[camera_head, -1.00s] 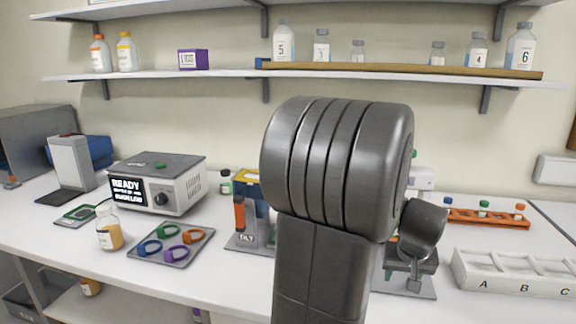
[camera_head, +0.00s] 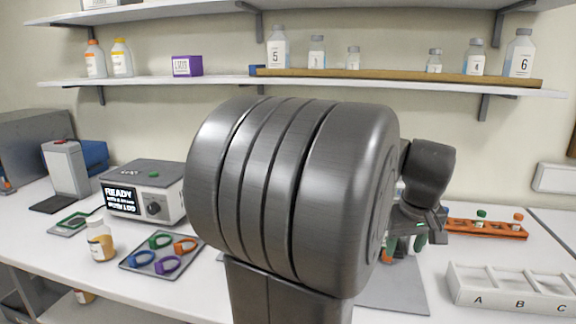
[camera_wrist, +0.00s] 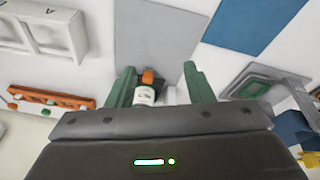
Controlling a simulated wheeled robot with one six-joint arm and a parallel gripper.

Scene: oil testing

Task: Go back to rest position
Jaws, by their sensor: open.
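My gripper shows in the wrist view (camera_wrist: 160,76) with its two green fingers spread apart. A small white-labelled bottle with an orange cap (camera_wrist: 145,93) appears between the fingers in that view. The fingers do not grip it, and its distance below them is hard to judge. In the head view my gripper (camera_head: 407,242) is at the right, partly hidden behind my large dark arm joint. My raised arm covers the middle of the bench.
The white rack marked A, B, C (camera_head: 512,290) and the orange vial rack (camera_head: 488,228) are at the right. At the left are the READY machine (camera_head: 145,190), an amber bottle (camera_head: 100,242) and a tray of coloured rings (camera_head: 140,268). Shelves of bottles hang above.

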